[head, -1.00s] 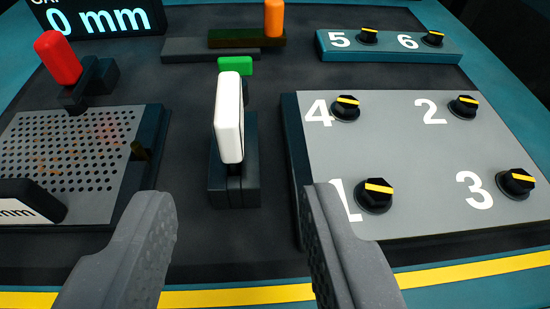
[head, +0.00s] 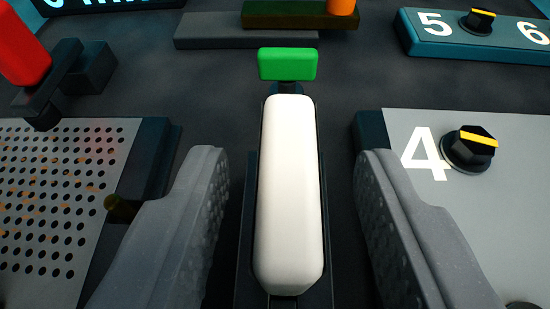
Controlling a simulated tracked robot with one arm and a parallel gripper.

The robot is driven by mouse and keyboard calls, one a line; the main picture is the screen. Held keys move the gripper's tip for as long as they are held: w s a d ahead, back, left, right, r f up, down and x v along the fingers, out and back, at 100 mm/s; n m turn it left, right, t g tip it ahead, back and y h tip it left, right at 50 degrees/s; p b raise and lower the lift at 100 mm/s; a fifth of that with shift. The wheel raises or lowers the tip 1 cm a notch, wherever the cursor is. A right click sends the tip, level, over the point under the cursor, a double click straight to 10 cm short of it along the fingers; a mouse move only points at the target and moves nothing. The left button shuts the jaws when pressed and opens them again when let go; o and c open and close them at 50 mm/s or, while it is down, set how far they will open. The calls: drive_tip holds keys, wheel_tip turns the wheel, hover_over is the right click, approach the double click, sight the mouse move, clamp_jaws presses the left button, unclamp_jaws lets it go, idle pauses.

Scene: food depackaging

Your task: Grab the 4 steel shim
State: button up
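My gripper (head: 291,165) is open. Its two grey fingers stand on either side of a white upright handle (head: 291,215), with a visible gap on each side, so they do not appear to touch it. The handle sits in a dark slotted base (head: 244,255). No part is clearly recognisable as a steel shim. The number 4 (head: 427,155) is printed on a grey panel (head: 520,210) at the right, beside a black knob (head: 468,148) with a yellow stripe.
A green tab (head: 288,64) stands just behind the handle. A perforated plate (head: 50,190) and a red handle (head: 22,45) are at the left. Grey and dark bars (head: 240,35) and an orange peg (head: 341,6) lie at the back. A teal block (head: 450,38) carries 5 and 6.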

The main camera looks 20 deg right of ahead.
sight(287, 164)
drive_tip(key=shift+x, duration=1.5)
drive_tip(key=shift+a, duration=0.1)
drive_tip(key=shift+c, duration=0.4)
clamp_jaws()
drive_tip(key=shift+r, duration=0.1)
